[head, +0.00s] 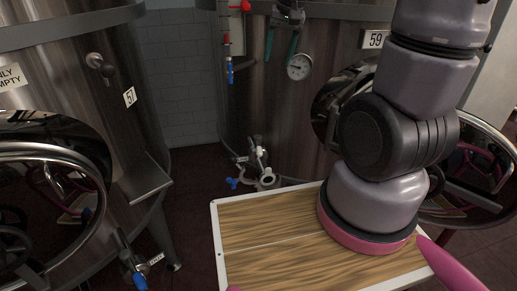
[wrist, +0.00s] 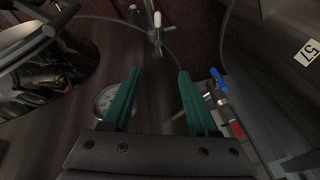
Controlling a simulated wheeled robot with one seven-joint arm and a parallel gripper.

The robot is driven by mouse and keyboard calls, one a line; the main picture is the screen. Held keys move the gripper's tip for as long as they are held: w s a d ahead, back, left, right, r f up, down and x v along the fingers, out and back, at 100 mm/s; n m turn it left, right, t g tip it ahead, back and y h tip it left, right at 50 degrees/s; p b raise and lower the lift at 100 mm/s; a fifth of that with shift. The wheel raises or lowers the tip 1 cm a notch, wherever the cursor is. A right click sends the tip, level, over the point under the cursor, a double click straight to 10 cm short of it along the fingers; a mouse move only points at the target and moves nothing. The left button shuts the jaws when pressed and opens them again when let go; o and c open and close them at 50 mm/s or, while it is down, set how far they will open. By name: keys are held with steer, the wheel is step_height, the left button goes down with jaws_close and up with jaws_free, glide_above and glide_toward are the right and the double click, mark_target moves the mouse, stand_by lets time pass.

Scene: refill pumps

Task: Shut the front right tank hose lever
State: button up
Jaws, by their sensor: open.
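The right tank (head: 285,110), labelled 59, is a large steel cylinder with a round gauge (head: 299,66). Low on its front is a hose valve (head: 262,165) with a small pale lever and a blue-handled lever (head: 232,183) beside it. In the wrist view a valve with a white-tipped lever (wrist: 157,19) shows at the top centre, beyond the fingertips. My gripper (head: 279,60) is open and empty, its green fingers pointing down in front of the tank, well above the low valve. It also shows in the wrist view (wrist: 159,72). The lever's exact setting is too small to tell.
A vertical pipe with a red knob and blue lever (head: 230,72) stands left of my gripper. The left tank (head: 60,60), labelled 57, has another blue lever (head: 139,282) low down. Round tank hatches jut out at both sides. Floor between the tanks is clear.

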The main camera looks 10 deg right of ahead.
steer(key=w+a+f+g, duration=0.2)
steer(key=w+f, duration=0.3)
steer(key=f, duration=0.6)
steer(key=n+g+h, duration=0.1)
glide_above(259, 150)
step_height(259, 150, down, 13)
step_height(259, 150, down, 12)
steer(key=shift+r, duration=0.15)
jaws_close()
stand_by(0.4)
